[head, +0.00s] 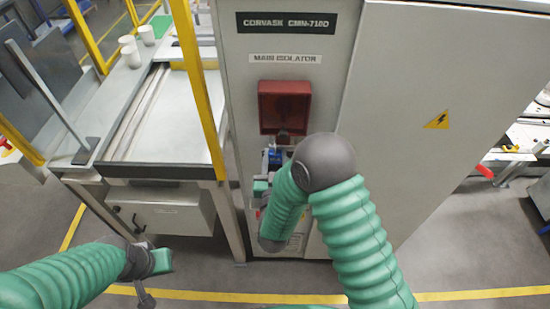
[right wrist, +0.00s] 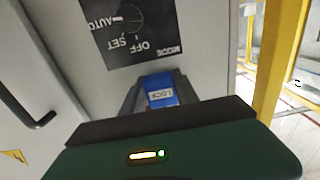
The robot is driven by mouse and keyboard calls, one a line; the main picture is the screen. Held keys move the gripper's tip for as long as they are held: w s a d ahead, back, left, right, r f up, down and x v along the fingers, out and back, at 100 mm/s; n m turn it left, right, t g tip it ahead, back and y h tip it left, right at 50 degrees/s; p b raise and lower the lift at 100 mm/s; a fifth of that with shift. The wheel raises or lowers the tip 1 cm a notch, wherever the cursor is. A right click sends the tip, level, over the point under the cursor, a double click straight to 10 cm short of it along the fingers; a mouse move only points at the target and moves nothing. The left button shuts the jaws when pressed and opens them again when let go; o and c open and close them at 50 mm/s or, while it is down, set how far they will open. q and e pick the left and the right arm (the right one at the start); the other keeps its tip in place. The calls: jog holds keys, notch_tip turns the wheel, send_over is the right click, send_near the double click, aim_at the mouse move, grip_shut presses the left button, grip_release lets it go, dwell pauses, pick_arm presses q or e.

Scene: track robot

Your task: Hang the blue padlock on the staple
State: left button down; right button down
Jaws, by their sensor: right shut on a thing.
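The blue padlock (head: 274,157) is in front of the grey cabinet, just below the red isolator housing (head: 285,103). In the right wrist view the blue padlock (right wrist: 160,88) has a white label facing me and sits between the dark fingers. My right gripper (head: 268,165) is shut on it. Its shackle is not clear in either view. A small dark part (head: 284,138) sits at the bottom of the housing; I cannot tell whether it is the staple or whether the padlock touches it. My left gripper (head: 156,273) is low at the left, away from the cabinet; its opening is unclear.
The grey cabinet (head: 400,110) fills the middle and right. A yellow post (head: 199,85) and a workbench (head: 175,130) with white cups (head: 131,55) stand close on the left. A dark switch plate (right wrist: 130,30) shows in the right wrist view. Open floor lies in front.

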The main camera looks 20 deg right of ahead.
jog(key=c, duration=0.9)
grip_release()
jog(key=shift+o, duration=0.2)
